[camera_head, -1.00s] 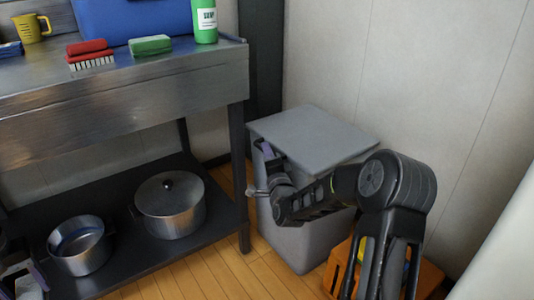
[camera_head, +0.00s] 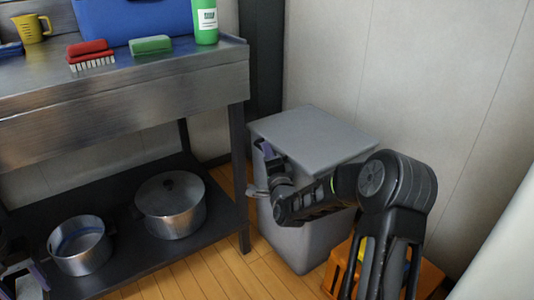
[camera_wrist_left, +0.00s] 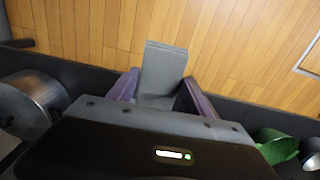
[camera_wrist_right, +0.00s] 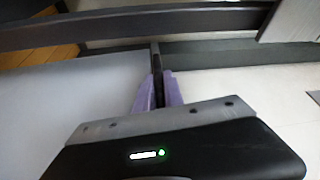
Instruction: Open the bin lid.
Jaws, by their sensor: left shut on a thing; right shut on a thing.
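The grey bin (camera_head: 303,243) stands against the wall, right of the steel table. Its flat grey lid (camera_head: 318,137) lies over the top and looks about level. My right gripper (camera_head: 268,150) is at the lid's left edge, shut on it. In the right wrist view its purple fingers (camera_wrist_right: 158,90) are close together beside the lid's grey surface (camera_wrist_right: 75,90); the exact contact is hard to see. My left gripper (camera_wrist_left: 160,95) is shut on a grey block-like thing (camera_wrist_left: 162,70). It shows only partly at the lower left of the head view.
The steel table (camera_head: 120,120) holds a green bottle (camera_head: 205,22), a red brush (camera_head: 90,52) and a green sponge (camera_head: 150,44). Its lower shelf bears a lidded pot (camera_head: 170,212) and an open pan (camera_head: 80,250). An orange crate (camera_head: 428,280) stands right of the bin.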

